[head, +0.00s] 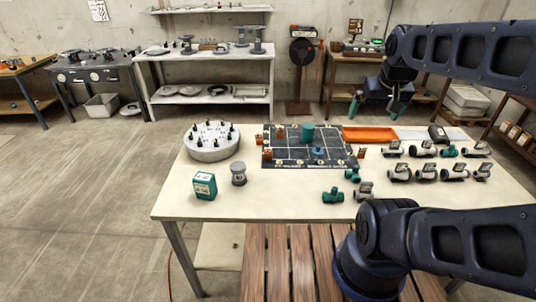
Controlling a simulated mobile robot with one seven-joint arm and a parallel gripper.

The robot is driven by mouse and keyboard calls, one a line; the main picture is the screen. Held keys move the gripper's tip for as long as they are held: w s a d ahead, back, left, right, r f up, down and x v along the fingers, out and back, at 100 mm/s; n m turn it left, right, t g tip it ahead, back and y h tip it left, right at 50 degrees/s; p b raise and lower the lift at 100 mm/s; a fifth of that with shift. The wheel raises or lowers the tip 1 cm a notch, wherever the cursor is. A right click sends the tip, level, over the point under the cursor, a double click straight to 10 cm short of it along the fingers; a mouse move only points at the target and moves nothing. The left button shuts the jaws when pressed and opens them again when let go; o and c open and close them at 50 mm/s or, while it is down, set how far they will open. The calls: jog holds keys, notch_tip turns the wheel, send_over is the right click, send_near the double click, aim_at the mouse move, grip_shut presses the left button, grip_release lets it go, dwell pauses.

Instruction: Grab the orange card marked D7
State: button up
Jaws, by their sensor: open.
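Several small orange cards stand at the edges of a dark gridded board on the table. One card (280,133) is at its back left, one card (259,139) is at its left edge, and one card (361,153) is at its right edge. The marks on them are too small to read, so I cannot tell which is D7. My gripper (374,112) hangs above the back right of the table. Its fingers are apart, with nothing visible between them. It is clear of the cards.
The dark board (290,158) carries a teal cylinder (307,133). A grey round holder (212,150) stands left, a teal box (204,185) and grey canister (238,174) in front. An orange tray (369,134) lies behind; several pipe fittings (425,172) crowd the right.

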dwell(0.3)
jog(key=c, duration=1.3)
